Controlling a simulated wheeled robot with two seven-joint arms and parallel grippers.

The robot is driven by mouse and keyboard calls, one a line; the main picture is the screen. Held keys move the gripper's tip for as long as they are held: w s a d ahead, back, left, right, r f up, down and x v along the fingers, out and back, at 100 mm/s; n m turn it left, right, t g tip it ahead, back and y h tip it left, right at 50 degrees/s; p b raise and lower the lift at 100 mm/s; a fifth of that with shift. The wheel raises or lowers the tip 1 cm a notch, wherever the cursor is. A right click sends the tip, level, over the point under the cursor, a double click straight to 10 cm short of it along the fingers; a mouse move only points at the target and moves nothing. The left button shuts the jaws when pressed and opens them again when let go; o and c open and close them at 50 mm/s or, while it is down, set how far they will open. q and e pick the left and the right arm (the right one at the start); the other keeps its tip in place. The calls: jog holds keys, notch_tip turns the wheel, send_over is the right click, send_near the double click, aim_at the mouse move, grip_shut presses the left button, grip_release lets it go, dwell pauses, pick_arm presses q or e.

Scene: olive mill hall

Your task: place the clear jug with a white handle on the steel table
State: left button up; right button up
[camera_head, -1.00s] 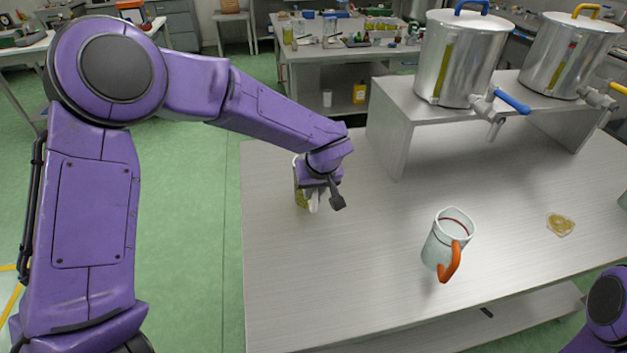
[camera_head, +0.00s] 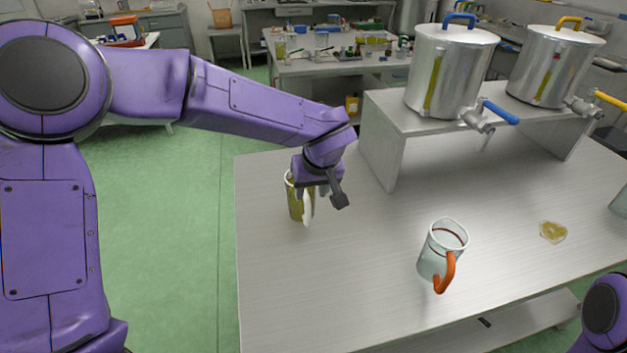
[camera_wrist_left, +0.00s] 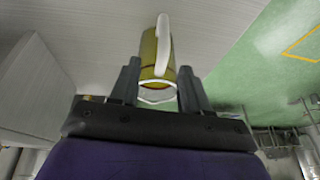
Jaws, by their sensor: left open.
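The clear jug with a white handle (camera_head: 295,206) holds yellow-green liquid. It stands upright near the left edge of the steel table (camera_head: 330,290). My left gripper (camera_head: 325,199) is at the jug's right side in the head view and hides part of it. In the left wrist view the jug (camera_wrist_left: 150,50) shows with its rim towards me and its white handle on the upper side. The left gripper's open fingers (camera_wrist_left: 159,72) are on either side of the rim end, with a gap visible. My right gripper is out of view.
A jug with an orange handle (camera_head: 436,256) stands on the table to the right. A yellowish puddle (camera_head: 552,231) lies farther right. Two steel drums (camera_head: 450,75) (camera_head: 553,70) with taps stand on a raised steel shelf (camera_head: 383,150) behind. The table's front middle is clear.

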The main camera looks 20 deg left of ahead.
pick_arm(q)
jog(key=v, duration=0.5)
jog(key=shift+r, duration=0.1)
